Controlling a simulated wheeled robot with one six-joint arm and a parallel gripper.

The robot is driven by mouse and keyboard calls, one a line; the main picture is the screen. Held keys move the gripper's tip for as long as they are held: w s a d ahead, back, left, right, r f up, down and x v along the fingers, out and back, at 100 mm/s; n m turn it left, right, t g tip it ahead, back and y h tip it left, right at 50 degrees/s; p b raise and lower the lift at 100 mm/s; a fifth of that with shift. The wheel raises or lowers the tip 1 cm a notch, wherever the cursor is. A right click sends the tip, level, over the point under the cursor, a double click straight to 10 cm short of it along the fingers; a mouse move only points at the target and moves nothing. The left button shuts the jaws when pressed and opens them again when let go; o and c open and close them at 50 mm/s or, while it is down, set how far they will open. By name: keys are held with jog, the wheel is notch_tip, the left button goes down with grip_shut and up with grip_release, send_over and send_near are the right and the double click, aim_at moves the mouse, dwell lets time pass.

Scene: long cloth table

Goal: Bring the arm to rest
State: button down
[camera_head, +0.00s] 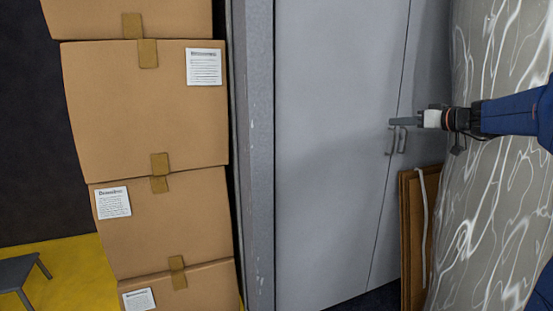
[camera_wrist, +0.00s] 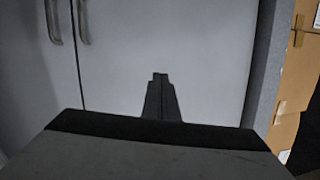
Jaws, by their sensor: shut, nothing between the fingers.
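My gripper (camera_head: 405,122) is at the right of the head view, at the end of my blue arm, which reaches in from the right edge. Its fingers point left and are shut with nothing between them. In the wrist view the shut fingers (camera_wrist: 160,98) stand at the middle, with a grey cabinet behind them. In the head view the gripper overlaps the cabinet near its handles; I cannot tell how far apart they are.
The grey two-door cabinet (camera_head: 335,130) has handles (camera_head: 397,141) beside the door seam. Stacked cardboard boxes (camera_head: 145,110) stand at the left. A patterned grey cloth (camera_head: 490,210) hangs at the right. A brown panel (camera_head: 413,240) leans below my gripper. A dark stool (camera_head: 20,270) is at lower left.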

jog(key=s+a+f+g+h, duration=0.1)
jog(key=s+a+f+g, duration=0.1)
jog(key=s+a+f, duration=0.45)
jog(key=s+a+f+m+g, duration=0.15)
jog(key=s+a+f, duration=0.25)
jog(key=s, duration=0.5)
jog(key=s+a+f+g+h, duration=0.1)
jog(key=s+a+f+g, duration=0.2)
jog(key=s+a+f, duration=0.35)
jog(key=s+d+f+m+h, duration=0.1)
jog(key=s+f, duration=0.3)
jog(key=s, duration=0.3)
jog(key=s+d+f+g+h, duration=0.1)
jog(key=s+f, duration=0.3)
jog(key=s, duration=0.4)
jog(key=s+d+f+m+g+h, duration=0.1)
jog(key=s+d+f+h, duration=0.2)
jog(key=s+f, duration=0.2)
jog(key=s, duration=0.2)
jog(key=shift+s+m, duration=0.35)
jog(key=shift+f, duration=0.1)
